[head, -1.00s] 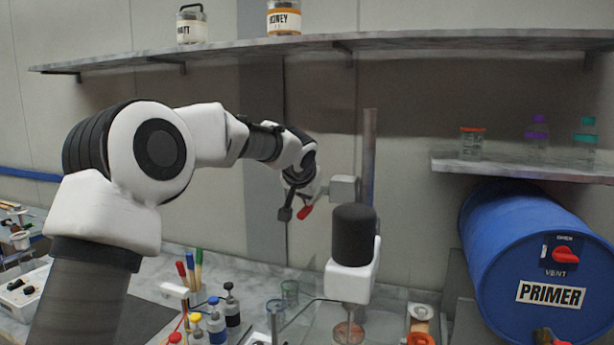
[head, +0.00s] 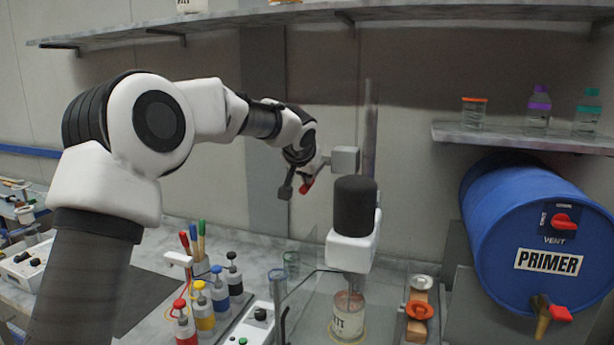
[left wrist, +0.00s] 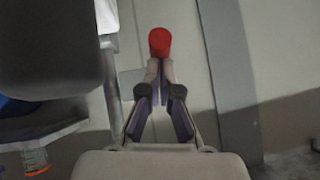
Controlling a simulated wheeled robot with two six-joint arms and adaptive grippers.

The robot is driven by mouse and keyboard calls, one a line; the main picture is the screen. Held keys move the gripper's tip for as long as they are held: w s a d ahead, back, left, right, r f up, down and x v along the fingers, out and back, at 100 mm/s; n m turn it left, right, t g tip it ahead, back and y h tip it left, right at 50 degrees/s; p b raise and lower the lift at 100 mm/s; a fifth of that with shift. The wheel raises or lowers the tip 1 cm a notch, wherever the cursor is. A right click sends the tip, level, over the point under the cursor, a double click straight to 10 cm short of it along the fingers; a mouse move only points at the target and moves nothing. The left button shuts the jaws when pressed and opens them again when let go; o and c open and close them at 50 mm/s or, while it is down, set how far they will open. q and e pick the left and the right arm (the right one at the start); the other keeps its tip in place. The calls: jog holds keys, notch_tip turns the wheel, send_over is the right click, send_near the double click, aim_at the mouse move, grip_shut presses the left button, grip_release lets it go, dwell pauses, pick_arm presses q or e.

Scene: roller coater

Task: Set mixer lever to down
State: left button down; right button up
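The mixer (head: 352,240) has a black motor top and a white body over a jar (head: 347,318). Its lever is a red-tipped handle (head: 306,187) that slants down and left from a grey box (head: 345,160) on the post. My left gripper (left wrist: 159,68) has its fingertips drawn together right at the red tip (left wrist: 160,42) in the left wrist view. I cannot tell whether they touch it, and nothing shows clearly between them. My right gripper is not in view.
A blue primer drum (head: 535,235) lies at the right below a small shelf (head: 520,137) with bottles. A long shelf (head: 240,32) runs above my arm. Several colour bottles (head: 205,305) stand on the bench. The wall behind the lever is bare.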

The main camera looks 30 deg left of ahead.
pick_arm(q)
jog(key=w+r+v, duration=0.1)
jog(key=v, duration=1.2)
jog(key=shift+b, duration=0.45)
